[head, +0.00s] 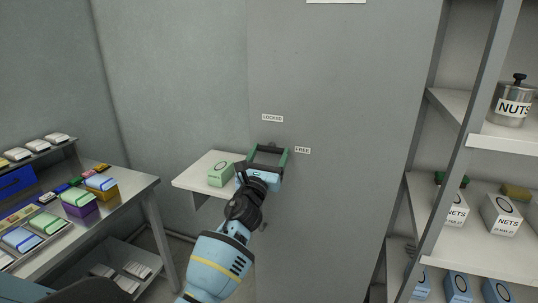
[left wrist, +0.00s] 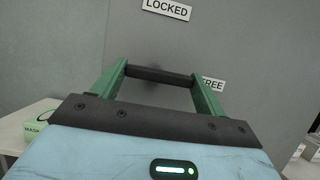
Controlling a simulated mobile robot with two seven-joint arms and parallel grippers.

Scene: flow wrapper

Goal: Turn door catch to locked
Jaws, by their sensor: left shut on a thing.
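The door catch (head: 271,149) is a dark bar on the grey door. My left gripper (head: 271,150) has its two green fingers at the ends of this bar and is shut on it. In the left wrist view the dark bar (left wrist: 158,75) spans level between the fingertips of my left gripper (left wrist: 159,73). A LOCKED label (head: 272,118) is above the catch, and a FREE label (head: 302,150) is to its right. Both labels, LOCKED (left wrist: 167,8) and FREE (left wrist: 212,85), also show in the left wrist view. The catch's pivot is hard to make out. My right gripper is out of view.
A white shelf (head: 190,182) with a green box (head: 221,174) is left of the catch. A steel table (head: 140,184) with trays and packs stands at the far left.

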